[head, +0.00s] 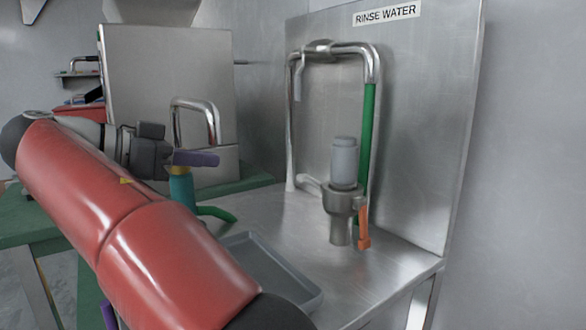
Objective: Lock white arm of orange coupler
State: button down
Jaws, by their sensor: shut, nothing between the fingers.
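The orange coupler (363,228) hangs at the lower end of the green hose (367,135), just right of a grey metal fitting. A pale grey-white arm-like piece (309,184) sticks out left of that fitting; I cannot tell whether it belongs to the coupler or whether it is locked. My gripper (166,158) is at the left, well apart from the orange coupler. It is dark grey and shut, with nothing held. Its tips are close to a purple lever-like piece (196,158) above a teal cylinder (182,188); contact is unclear.
A grey cylinder (344,162) stands on the metal fitting (340,203). A bent metal pipe (330,50) rises before the steel panel marked RINSE WATER (386,14). A grey tray (268,268) lies on the steel counter (385,270). The counter's front right is clear.

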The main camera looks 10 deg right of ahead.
aim_at(312, 181)
jog(key=b+x, duration=0.3)
jog(key=x, duration=1.5)
jog(key=shift+d, duration=0.2)
jog(key=shift+w+p, duration=0.35)
jog(key=shift+p, duration=0.1)
